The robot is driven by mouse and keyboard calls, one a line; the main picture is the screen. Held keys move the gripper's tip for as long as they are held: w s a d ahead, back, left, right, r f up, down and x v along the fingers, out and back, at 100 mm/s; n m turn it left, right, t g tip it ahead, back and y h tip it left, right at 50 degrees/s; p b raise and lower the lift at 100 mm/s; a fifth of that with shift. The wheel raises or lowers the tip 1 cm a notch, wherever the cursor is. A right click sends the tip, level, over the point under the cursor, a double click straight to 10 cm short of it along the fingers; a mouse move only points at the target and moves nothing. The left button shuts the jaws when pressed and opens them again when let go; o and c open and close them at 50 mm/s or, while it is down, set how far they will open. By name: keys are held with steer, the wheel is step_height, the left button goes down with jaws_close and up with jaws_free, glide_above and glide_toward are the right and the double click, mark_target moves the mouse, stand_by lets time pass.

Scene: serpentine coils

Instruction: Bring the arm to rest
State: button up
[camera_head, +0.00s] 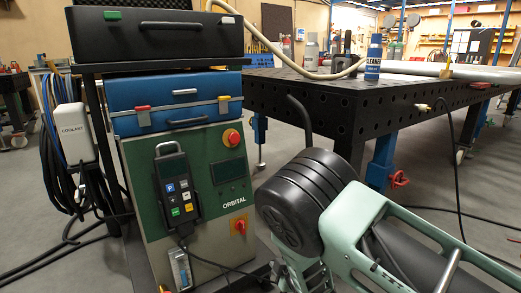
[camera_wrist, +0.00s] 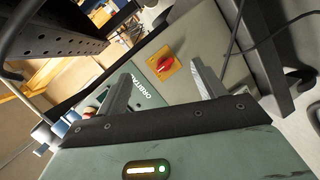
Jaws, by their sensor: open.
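My gripper (camera_wrist: 161,70) shows in the wrist view with its two grey metal fingers spread wide apart. Nothing is held between them. It faces the front of the green orbital machine (camera_wrist: 160,40), and the red switch on a yellow plate (camera_wrist: 167,65) shows between the fingers. I cannot tell how far off the machine is. In the head view my mint-green and black arm is bent at the lower right, in front of the machine (camera_head: 222,262). The fingers do not show in the head view.
A handheld pendant (camera_head: 175,185) hangs on the machine's front. A blue case (camera_head: 170,100) and a black case (camera_head: 155,33) are stacked above. Cables run along the floor and at left.

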steer(key=s+r+m+g+h, duration=0.2)
steer(key=s+r+m+g, duration=0.65)
steer(key=s+r, duration=0.7)
steer(key=s+d+r+m+g+h, duration=0.1)
steer(key=s+d+r+g, duration=0.25)
steer(key=s, duration=0.75)
steer(key=s+d+r+m+g+h, duration=0.15)
steer(key=s+d+r, duration=0.3)
steer(key=s, duration=0.55)
step_height(320, 180, up, 37)
steer(key=n+p, duration=0.1)
steer(key=p, duration=3.6)
steer(key=shift+s+d+f+p, duration=0.2)
steer(key=shift+s+p, duration=0.05)
steer(key=shift+p, duration=0.05)
